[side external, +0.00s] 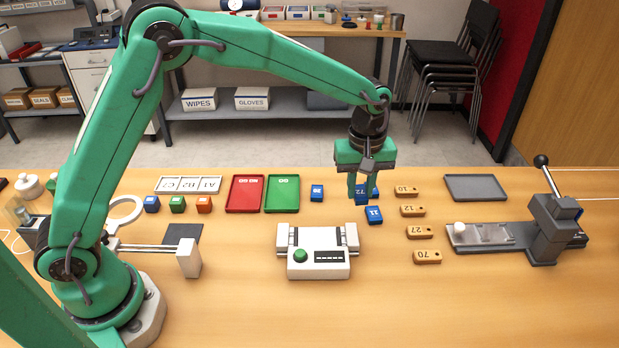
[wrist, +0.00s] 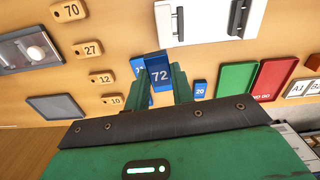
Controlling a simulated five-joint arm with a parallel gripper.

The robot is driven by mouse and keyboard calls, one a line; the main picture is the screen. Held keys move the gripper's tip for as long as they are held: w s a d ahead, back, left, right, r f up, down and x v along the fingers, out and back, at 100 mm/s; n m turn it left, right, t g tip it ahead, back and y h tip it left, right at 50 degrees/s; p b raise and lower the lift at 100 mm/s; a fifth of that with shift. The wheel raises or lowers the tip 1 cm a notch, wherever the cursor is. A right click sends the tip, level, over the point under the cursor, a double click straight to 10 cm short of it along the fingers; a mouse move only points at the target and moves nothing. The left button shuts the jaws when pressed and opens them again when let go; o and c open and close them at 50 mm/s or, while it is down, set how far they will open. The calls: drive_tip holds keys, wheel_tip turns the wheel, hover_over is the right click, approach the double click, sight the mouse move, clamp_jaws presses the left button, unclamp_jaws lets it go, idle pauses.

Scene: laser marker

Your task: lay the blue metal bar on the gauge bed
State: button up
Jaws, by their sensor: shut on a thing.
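My gripper (side external: 361,190) is shut on a blue bar marked 72 (wrist: 159,74); its fingers (wrist: 160,88) press on both sides. In the side view, the held bar (side external: 369,191) is partly hidden by a finger. It looks larger than the other blue pieces in the wrist view; its exact height above the table is unclear. A white device with a green button and two side posts (side external: 330,262), possibly the gauge bed, stands front left of my gripper. Its pale top and dark rails show in the wrist view (wrist: 205,20).
A blue block (side external: 374,215) lies just in front of the held bar, another (side external: 316,193) to its left. Tan numbered tags (side external: 412,211) line the right. Red (side external: 245,194) and green (side external: 282,193) trays lie left. A lever press (side external: 550,235) stands far right.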

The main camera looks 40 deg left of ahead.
drive_tip(key=m, duration=0.1)
hover_over(317, 240)
wheel_tip(317, 240, down, 4)
drive_tip(key=shift+r, duration=0.15)
drive_tip(key=shift+f, duration=2.5)
drive_tip(key=shift+f, duration=0.4)
idle(0.7)
drive_tip(key=o, duration=1.1)
drive_tip(key=shift+c, duration=0.2)
